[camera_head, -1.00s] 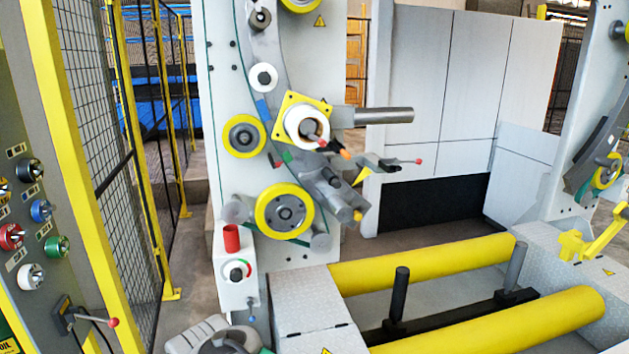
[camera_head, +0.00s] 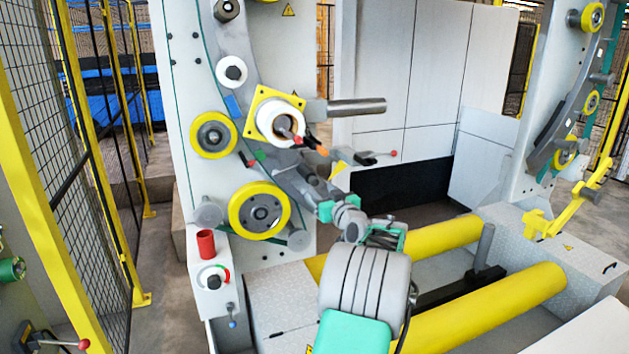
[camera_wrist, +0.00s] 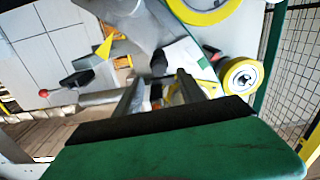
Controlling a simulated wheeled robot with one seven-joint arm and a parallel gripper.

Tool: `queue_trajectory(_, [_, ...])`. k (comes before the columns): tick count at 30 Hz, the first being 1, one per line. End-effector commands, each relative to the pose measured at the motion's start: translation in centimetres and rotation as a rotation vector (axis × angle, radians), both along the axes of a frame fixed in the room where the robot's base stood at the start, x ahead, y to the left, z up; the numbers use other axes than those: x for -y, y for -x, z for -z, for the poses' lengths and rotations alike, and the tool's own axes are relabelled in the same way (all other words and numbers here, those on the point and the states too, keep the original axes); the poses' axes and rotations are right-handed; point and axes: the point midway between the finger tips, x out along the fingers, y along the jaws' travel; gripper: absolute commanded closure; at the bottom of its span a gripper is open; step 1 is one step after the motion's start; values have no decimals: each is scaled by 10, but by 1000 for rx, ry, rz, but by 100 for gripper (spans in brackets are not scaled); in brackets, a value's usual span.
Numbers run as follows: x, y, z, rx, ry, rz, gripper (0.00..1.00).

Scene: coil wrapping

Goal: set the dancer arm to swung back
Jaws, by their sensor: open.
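What looks like the dancer arm is a short dark lever with an orange tip (camera_head: 322,151) in front of the white tape roll (camera_head: 279,122) on its yellow square plate; I cannot be sure of its exact shape. In the wrist view, orange (camera_wrist: 176,95) shows near my fingers, partly hidden. My gripper (camera_head: 312,190) is below and in front of the roll, close to the grey ring frame. In the wrist view my gripper (camera_wrist: 160,78) is open, its two fingers apart above the green palm. Whether it touches anything cannot be told.
A lever with a red knob (camera_head: 393,153) and a steel rod (camera_head: 355,106) stick out to the right. Yellow wheels (camera_head: 213,134) sit around the ring. A control box with a red cylinder (camera_head: 206,244) stands lower left. Yellow rollers (camera_head: 510,308) lie at lower right.

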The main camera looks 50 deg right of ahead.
Motion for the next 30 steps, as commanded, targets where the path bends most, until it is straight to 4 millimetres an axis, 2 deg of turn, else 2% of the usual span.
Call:
queue_trajectory(2, [7, -3, -3, 8, 5, 3, 53])
queue_trajectory(12, [37, -55, -3, 4, 4, 4, 53])
queue_trajectory(16, [42, -63, -2, 5, 3, 6, 53])
queue_trajectory(23, [42, -63, -1, 5, 3, 6, 53])
queue_trajectory(30, [42, -63, -1, 5, 3, 6, 73])
